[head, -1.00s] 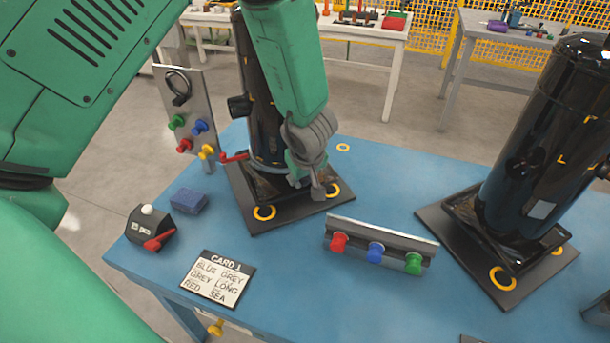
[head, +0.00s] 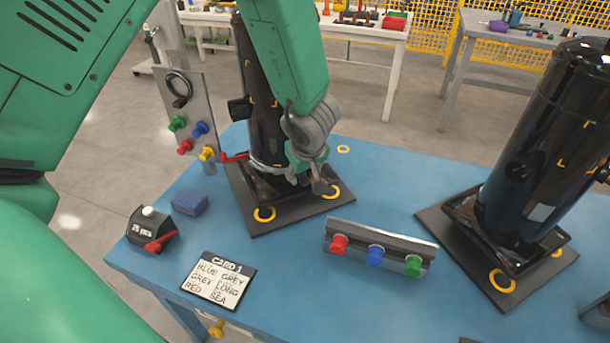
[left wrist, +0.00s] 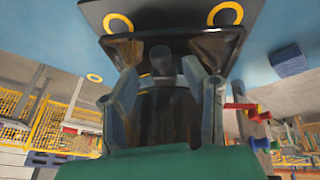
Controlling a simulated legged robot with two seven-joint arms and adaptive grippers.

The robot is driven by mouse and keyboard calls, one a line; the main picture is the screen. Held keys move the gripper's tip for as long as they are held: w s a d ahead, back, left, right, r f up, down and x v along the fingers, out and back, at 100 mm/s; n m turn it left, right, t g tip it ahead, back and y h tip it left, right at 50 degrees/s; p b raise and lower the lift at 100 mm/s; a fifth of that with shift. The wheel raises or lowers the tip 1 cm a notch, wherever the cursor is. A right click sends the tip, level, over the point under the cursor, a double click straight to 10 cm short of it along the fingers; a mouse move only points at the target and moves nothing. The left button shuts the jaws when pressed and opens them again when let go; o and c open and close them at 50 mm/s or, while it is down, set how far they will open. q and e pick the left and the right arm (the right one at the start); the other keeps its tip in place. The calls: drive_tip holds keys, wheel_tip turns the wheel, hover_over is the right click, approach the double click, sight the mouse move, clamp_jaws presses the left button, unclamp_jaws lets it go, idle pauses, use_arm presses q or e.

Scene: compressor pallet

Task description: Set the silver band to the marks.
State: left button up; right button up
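The silver band (head: 262,164) wraps low around the left black cylinder (head: 262,110), with a red lever (head: 234,157) sticking out to the left. Yellow corner marks (head: 275,103) show on the cylinder, above the band. My left gripper (head: 318,178) points down at the cylinder's right side, close to the band. In the left wrist view, the fingers of my left gripper (left wrist: 161,75) are spread, with the dark cylinder between or behind them. I cannot tell whether they touch the band, which is partly hidden by the gripper.
A second black cylinder (head: 540,140) stands right on its own base. A rail with red, blue and green knobs (head: 380,242) lies in front. A knob panel (head: 188,110), blue block (head: 189,202), black box (head: 150,230) and card (head: 218,281) are left.

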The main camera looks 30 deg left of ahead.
use_arm(q)
drive_tip(key=v, duration=0.9)
